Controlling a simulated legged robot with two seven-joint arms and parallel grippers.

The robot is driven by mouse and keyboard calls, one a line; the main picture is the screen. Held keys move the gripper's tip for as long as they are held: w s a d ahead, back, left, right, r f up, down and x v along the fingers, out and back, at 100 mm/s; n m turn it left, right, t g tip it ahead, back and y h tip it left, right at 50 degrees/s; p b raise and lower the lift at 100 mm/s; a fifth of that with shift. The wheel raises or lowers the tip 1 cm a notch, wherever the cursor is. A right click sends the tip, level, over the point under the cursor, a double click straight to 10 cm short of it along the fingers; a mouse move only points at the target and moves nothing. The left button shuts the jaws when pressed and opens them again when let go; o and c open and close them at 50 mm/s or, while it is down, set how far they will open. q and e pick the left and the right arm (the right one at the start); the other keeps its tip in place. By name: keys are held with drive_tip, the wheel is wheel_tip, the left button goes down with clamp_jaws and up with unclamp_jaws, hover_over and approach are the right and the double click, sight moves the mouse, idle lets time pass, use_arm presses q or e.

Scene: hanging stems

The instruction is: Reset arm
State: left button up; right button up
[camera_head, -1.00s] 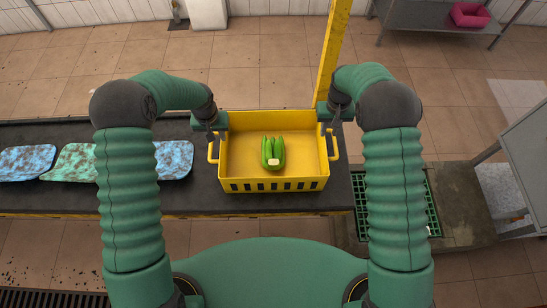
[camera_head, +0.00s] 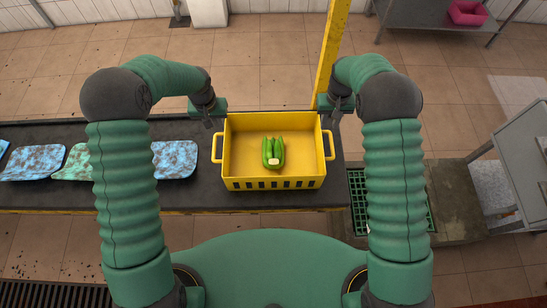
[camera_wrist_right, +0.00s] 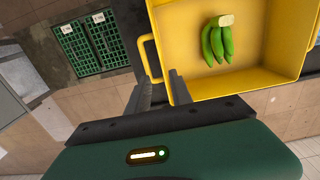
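A yellow crate (camera_head: 272,184) with two side handles sits on the dark belt-like table. A bunch of green bananas (camera_head: 273,152) lies inside it, also seen in the right wrist view (camera_wrist_right: 217,42). My left gripper (camera_head: 208,122) is at the crate's upper left, above and apart from the left handle; its fingers are too small to judge. My right gripper (camera_head: 336,114) is at the upper right, above the right handle (camera_head: 330,146). In the right wrist view its fingers (camera_wrist_right: 162,82) are apart and empty, with that handle (camera_wrist_right: 148,58) just beyond them.
The dark table (camera_head: 100,198) carries several blue and green mottled pads (camera_head: 175,159) on the left. A yellow post (camera_head: 330,60) rises behind the crate. A green grate (camera_head: 358,205) is at the lower right. A grey cabinet (camera_head: 525,155) stands far right.

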wheel_tip(320, 180, up, 12)
drive_tip(key=p, duration=0.7)
drive_tip(key=shift+p, duration=0.4)
